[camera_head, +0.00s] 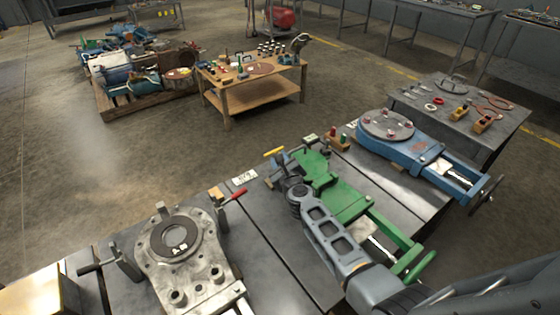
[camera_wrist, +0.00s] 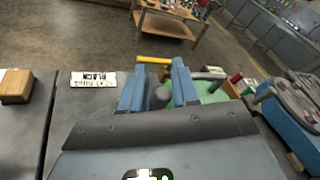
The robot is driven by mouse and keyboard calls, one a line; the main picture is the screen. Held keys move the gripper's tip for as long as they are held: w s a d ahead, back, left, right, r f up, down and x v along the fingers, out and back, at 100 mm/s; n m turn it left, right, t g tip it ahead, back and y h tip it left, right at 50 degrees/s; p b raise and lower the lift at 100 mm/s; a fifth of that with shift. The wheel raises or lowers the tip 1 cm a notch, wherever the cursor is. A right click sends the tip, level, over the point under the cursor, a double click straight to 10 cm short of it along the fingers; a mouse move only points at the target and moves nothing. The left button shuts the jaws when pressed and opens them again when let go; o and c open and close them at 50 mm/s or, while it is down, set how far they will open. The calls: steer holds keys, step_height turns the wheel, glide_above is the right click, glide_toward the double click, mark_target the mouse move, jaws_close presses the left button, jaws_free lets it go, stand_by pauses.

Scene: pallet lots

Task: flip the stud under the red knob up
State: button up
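My gripper (camera_wrist: 159,68) shows in the wrist view as two blue fingers standing apart, with a gap between them. A yellow bar (camera_wrist: 153,60) lies beyond the fingertips; contact cannot be told. A wooden block (camera_head: 338,143) carries a red post (camera_head: 344,137) and a green one. The red post (camera_wrist: 235,78) also shows right of my gripper in the wrist view. A red handle (camera_head: 238,194) sits on the grey machine's far side, and several red knobs (camera_head: 388,120) sit on the blue machine's disc. Which red knob is meant, and its stud, I cannot tell.
The green vise (camera_head: 340,196) lies beneath and beside my arm. The grey machine (camera_head: 190,255) stands left and the blue machine (camera_head: 412,148) right. A lettered plate (camera_head: 244,178) lies at the bench's far edge. Open floor (camera_head: 130,160) separates the bench from a wooden table (camera_head: 255,92).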

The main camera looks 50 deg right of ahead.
steer(key=shift+s+f, duration=0.65)
steer(key=shift+f, duration=0.15)
steer(key=r+p+v, duration=0.1)
steer(key=p+v, duration=0.1)
steer(key=v, duration=0.5)
steer(key=shift+w+a+r, duration=0.2)
steer(key=shift+w+r, duration=0.05)
